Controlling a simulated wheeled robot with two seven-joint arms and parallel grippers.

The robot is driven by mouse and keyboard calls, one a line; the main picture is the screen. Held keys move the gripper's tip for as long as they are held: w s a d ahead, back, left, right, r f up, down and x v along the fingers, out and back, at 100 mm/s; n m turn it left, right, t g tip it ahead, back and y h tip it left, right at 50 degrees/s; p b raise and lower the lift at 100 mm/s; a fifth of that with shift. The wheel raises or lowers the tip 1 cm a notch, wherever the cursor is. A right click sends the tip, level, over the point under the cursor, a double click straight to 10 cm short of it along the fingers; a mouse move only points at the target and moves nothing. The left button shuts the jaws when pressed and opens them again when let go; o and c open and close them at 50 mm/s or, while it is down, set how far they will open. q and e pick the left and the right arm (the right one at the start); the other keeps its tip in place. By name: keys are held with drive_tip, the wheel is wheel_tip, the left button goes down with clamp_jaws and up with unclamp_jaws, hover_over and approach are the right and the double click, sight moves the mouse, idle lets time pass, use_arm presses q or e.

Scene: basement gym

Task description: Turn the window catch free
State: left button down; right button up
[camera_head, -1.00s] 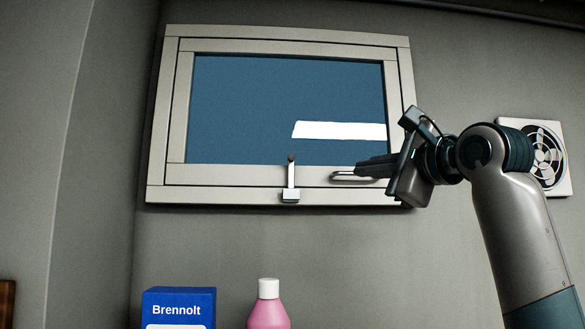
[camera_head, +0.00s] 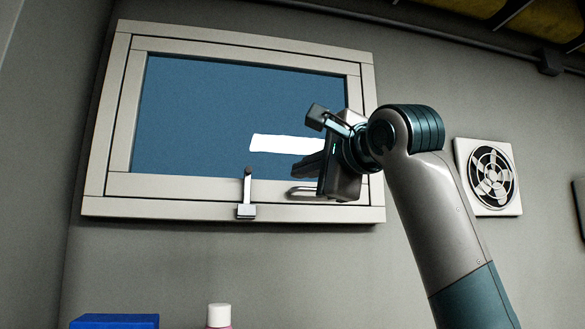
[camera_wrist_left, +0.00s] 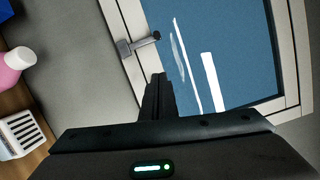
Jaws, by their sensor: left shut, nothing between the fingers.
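The window catch (camera_head: 247,196) is a small pale lever with a dark knob on top, standing upright at the bottom rail of the window (camera_head: 230,188). In the left wrist view the catch (camera_wrist_left: 138,43) lies just beyond and left of my fingertips. My left gripper (camera_head: 296,170) is shut and empty, to the right of the catch and apart from it, its fingers in front of the lower glass. The shut fingers also show in the left wrist view (camera_wrist_left: 158,80). A pale bar handle (camera_head: 305,193) on the bottom rail sits just below the fingers. My right gripper is not in view.
A blue box (camera_head: 115,321) and a pink bottle with a white cap (camera_head: 219,313) stand below the window. A white vented box (camera_wrist_left: 20,133) shows near the bottle in the wrist view. A wall fan (camera_head: 490,177) is at right. The wall directly below the catch is clear.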

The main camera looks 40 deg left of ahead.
sight(248, 190)
use_arm(q)
drive_tip(key=a+p, duration=0.2)
drive_tip(key=a, duration=0.1)
drive_tip(key=a+r+p, duration=0.1)
drive_tip(key=a+p, duration=0.1)
drive_tip(key=a, duration=0.2)
drive_tip(key=a+p, duration=0.2)
drive_tip(key=a, duration=0.1)
drive_tip(key=shift+w+a+r+p, duration=0.15)
drive_tip(key=shift+w+a+p, duration=0.15)
drive_tip(key=shift+w+p, duration=0.05)
